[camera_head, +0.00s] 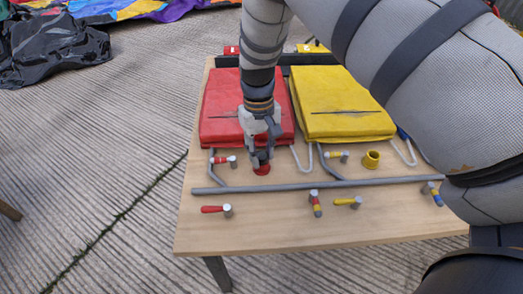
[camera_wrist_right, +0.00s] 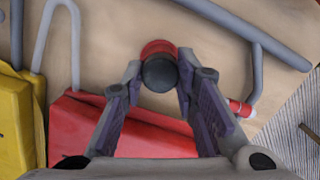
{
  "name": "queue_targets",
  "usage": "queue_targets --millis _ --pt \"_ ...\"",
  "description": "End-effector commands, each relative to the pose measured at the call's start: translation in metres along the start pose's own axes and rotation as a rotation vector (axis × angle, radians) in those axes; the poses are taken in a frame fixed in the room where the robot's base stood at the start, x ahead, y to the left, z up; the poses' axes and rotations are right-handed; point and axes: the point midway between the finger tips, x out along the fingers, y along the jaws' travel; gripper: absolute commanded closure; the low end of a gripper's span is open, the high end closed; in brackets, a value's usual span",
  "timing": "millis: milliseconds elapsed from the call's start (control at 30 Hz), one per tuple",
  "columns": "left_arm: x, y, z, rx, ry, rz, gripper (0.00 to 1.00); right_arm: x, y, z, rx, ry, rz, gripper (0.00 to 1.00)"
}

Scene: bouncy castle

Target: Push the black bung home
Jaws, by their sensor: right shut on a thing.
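My right gripper (camera_head: 260,158) reaches down in front of the red cushion (camera_head: 222,100), its fingers shut on the black bung. The black bung (camera_wrist_right: 160,73) shows as a dark round knob between the fingertips in the right wrist view, where the right gripper (camera_wrist_right: 160,70) also shows. The red collar (camera_head: 262,170) is directly under the fingertips, and its red rim (camera_wrist_right: 157,46) shows just past the bung. Whether the bung sits inside the collar or only on it, I cannot tell. My left gripper is not in view.
A yellow collar (camera_head: 371,159) stands open beside the yellow cushion (camera_head: 345,105). A grey pipe (camera_head: 310,186) crosses the wooden board (camera_head: 290,230), with several valve handles around it. A red handle (camera_head: 222,160) is close left of the gripper. The board's front strip is mostly clear.

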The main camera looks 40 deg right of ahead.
Motion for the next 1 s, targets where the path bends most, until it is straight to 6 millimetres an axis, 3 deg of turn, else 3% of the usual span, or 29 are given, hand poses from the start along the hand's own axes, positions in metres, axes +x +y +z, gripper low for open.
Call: queue_targets --millis 33,333,367,433,467,1000 --pt "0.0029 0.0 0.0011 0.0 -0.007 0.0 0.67 0.0099 -0.0006 0.0022 0.0 -0.009 -0.001 0.99" --pt "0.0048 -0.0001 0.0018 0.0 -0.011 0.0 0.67 0.0159 -0.0012 0.0034 0.0 -0.014 -0.002 0.99" --pt "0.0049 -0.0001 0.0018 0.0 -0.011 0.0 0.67 0.0161 -0.0013 0.0035 0.0 -0.014 -0.002 0.69" --pt "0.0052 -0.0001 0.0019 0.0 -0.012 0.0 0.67 0.0167 -0.0015 0.0038 0.0 -0.015 -0.002 0.53" --pt "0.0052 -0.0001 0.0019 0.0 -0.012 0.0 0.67 0.0167 -0.0016 0.0039 0.0 -0.016 -0.002 0.5" --pt "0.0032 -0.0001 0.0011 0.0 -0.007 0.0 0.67 0.009 -0.0013 0.0022 0.0 -0.01 -0.002 0.5"
